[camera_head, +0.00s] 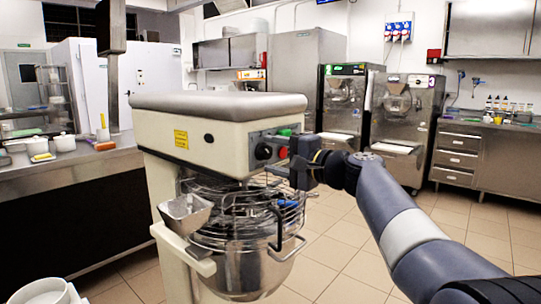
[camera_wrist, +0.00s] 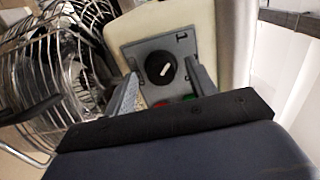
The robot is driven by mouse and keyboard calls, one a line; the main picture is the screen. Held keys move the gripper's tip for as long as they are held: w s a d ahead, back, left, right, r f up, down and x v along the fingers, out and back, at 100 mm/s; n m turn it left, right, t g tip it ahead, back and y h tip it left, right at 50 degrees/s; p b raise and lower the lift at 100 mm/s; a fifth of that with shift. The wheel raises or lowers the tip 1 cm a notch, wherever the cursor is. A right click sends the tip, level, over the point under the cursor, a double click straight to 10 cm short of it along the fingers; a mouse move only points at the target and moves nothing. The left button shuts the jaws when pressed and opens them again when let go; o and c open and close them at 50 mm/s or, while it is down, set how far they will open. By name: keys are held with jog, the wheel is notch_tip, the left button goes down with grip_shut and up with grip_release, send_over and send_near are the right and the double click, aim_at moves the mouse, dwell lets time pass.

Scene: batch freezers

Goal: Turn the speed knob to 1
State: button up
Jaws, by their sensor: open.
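The speed knob (camera_wrist: 162,69) is a round black dial with a white pointer on a grey panel (camera_wrist: 140,51), seen in the wrist view. A mark near the panel's upper right looks like a 1, and the pointer slants up to the right. In the head view the knob (camera_head: 263,151) is on the cream mixer's (camera_head: 215,125) front, left of a red button (camera_head: 282,152). My gripper (camera_wrist: 163,85) is open, its two fingers on either side of the knob in the wrist view and apart from it. In the head view my gripper (camera_head: 283,168) is close to the panel.
A wire guard (camera_head: 235,205) and steel bowl (camera_head: 245,265) are below the mixer head. Red (camera_wrist: 158,104) and green (camera_wrist: 190,97) buttons sit beside the knob. A counter (camera_head: 60,180) is at left; batch freezers (camera_head: 400,125) stand behind. Tiled floor is free at right.

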jog(key=v, duration=0.9)
jog(key=shift+s, duration=0.1)
jog(key=x, duration=1)
jog(key=shift+a, duration=0.15)
jog(key=shift+w+a+r+p, duration=0.1)
jog(key=shift+w+p, duration=0.2)
jog(key=shift+s+m, duration=0.1)
jog(key=shift+m, duration=0.2)
jog(key=shift+b, duration=0.35)
